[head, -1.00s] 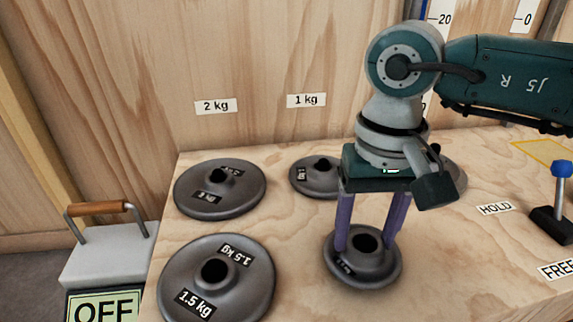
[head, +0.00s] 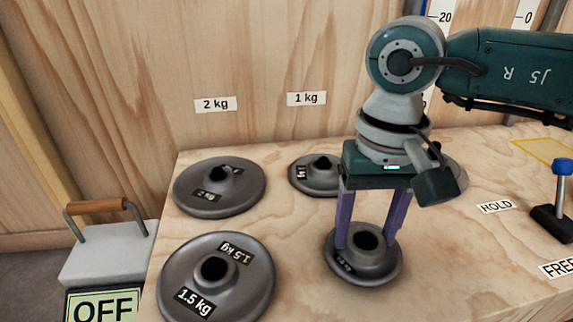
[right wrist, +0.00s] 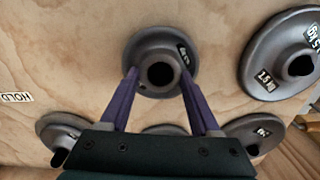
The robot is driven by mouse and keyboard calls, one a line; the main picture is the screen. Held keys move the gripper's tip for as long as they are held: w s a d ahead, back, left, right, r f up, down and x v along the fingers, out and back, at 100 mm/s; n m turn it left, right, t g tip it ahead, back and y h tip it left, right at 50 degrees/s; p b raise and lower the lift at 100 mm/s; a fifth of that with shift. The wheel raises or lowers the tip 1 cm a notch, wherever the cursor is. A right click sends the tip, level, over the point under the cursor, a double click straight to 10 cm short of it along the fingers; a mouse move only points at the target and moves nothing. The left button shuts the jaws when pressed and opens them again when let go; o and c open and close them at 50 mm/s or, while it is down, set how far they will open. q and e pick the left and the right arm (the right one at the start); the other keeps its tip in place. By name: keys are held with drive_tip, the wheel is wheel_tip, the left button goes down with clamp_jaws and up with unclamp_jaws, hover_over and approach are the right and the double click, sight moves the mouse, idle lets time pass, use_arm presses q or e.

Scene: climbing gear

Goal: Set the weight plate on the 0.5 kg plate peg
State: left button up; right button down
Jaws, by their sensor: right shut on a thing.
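A small dark grey weight plate (head: 375,272) with a raised hub and a dark centre hole is at the front middle of the wooden bench. Its label is too small to read. My right gripper (head: 367,242) points down with its purple fingers shut on this plate, on either side of the hub. The right wrist view shows the fingers (right wrist: 157,76) at the hub of the plate (right wrist: 150,40). I cannot tell how far the plate is off the bench. No 0.5 kg label or bare peg can be made out. My left gripper is not in view.
Other plates on the wooden bench (head: 310,290) are a 2 kg (head: 245,190), a 1.5 kg (head: 258,285), one by the "1 kg" wall label (head: 306,99), and one partly behind my gripper (head: 458,175). A blue-knobbed lever (head: 562,168) stands right. An OFF box (head: 95,262) is left.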

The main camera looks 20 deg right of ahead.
drive_tip(key=shift+f+b, duration=0.55)
drive_tip(key=shift+f, duration=0.05)
drive_tip(key=shift+c, duration=1.9)
unclamp_jaws()
drive_tip(key=shift+r, duration=0.1)
wheel_tip(320, 180, up, 11)
drive_tip(key=p, duration=0.9)
drive_tip(key=shift+a, duration=0.1)
